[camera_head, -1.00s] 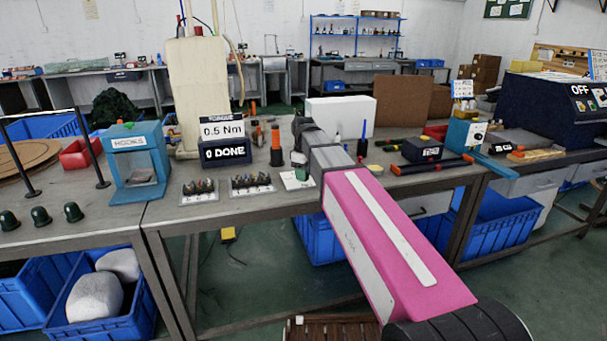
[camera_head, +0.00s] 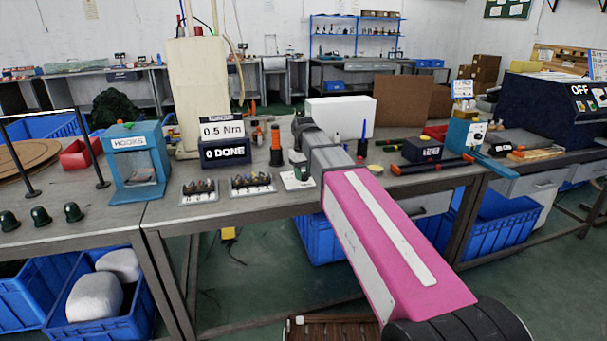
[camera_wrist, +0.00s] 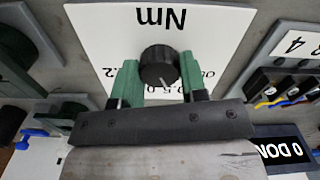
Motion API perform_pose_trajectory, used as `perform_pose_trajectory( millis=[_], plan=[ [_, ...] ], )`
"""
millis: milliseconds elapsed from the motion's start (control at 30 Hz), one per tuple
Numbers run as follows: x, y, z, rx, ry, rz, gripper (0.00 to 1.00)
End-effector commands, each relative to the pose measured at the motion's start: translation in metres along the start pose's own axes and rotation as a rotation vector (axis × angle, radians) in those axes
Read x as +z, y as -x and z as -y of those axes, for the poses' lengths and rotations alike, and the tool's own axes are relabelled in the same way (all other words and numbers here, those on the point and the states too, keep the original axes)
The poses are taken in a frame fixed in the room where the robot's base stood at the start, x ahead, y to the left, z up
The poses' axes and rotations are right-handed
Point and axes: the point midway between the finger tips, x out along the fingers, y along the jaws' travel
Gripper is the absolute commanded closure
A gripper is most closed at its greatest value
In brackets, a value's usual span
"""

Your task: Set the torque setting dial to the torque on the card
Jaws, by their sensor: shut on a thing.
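The torque card (camera_head: 222,129) stands upright on the bench and reads 0.5 Nm. The torque dial is a black round knob (camera_wrist: 157,66) on a white plate (camera_wrist: 215,30) marked Nm, which also shows in the head view (camera_head: 291,184). My gripper (camera_wrist: 159,76) is shut on the knob, a green finger on each side. A short white pointer line on the knob faces the printed 0.5, on the side toward the gripper body. The fingers and gripper body hide part of the scale. In the head view my arm hides most of the gripper.
A "0 DONE" display (camera_head: 225,152) stands below the card. Two small trays (camera_head: 252,190) of parts lie left of the dial plate. A blue HOOKS box (camera_head: 137,163) stands further left. Orange-handled tools (camera_head: 433,165) lie to the right.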

Motion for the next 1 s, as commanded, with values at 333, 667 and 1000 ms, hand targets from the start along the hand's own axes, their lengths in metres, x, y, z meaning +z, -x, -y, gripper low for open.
perform_pose_trajectory(
  millis=[333,667,1000],
  plan=[
    [0.000,0.001,0.000,0.000,-0.014,0.000,0.84],
    [0.000,0.000,0.000,0.000,-0.013,0.000,0.35],
    [-0.001,0.011,0.000,0.000,-0.013,-0.002,0.35]
  ],
)
